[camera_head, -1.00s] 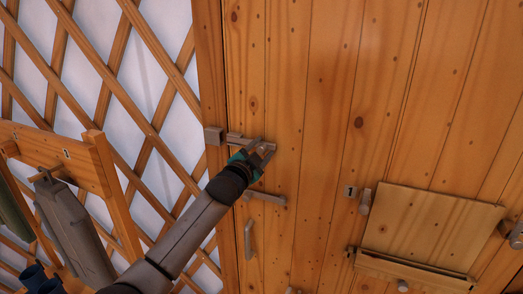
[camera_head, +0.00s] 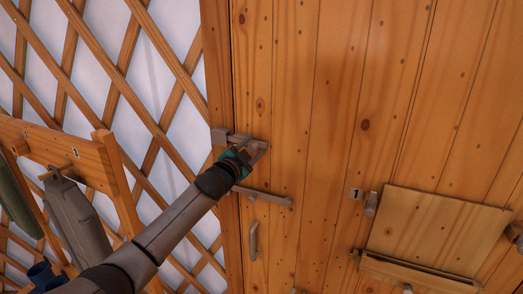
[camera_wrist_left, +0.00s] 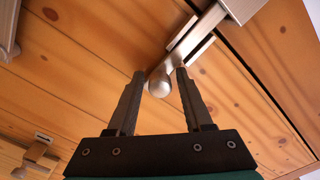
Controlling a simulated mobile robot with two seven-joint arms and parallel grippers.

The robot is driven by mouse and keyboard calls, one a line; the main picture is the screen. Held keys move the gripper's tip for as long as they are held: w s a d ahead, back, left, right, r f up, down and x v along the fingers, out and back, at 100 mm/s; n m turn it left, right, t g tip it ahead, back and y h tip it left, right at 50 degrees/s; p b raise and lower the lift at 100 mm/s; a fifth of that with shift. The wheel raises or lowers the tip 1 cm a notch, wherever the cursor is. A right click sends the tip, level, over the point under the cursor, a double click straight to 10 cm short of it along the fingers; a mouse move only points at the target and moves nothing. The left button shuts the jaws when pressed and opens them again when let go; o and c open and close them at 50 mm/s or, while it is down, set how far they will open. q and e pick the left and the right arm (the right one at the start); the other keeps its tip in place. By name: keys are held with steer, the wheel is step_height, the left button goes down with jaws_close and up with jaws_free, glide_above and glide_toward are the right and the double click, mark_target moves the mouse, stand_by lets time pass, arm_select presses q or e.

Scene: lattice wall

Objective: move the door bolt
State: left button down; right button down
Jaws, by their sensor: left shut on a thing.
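The door bolt is a grey metal bar with a round knob, mounted on the wooden door. In the head view the bolt (camera_head: 240,138) reaches left to the square catch (camera_head: 219,136) on the door frame, with no clear gap between them. My left gripper (camera_head: 246,153) reaches up from the lower left and covers part of the bolt. In the left wrist view the bolt's knob (camera_wrist_left: 160,85) sits between the fingertips of my left gripper (camera_wrist_left: 160,78), which is shut on it. The bar (camera_wrist_left: 205,25) runs to the upper right through its guide. My right gripper is out of view.
Below the bolt are a grey latch bar (camera_head: 262,197) and an upright handle (camera_head: 253,240). A wooden flap with a ledge (camera_head: 420,268) is on the right. A rack (camera_head: 105,165) with a hanging grey item (camera_head: 77,222) stands left, before the lattice wall (camera_head: 150,75).

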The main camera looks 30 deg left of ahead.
arm_select(q)
steer(key=shift+a, duration=0.2)
steer(key=c, duration=0.6)
jaws_free()
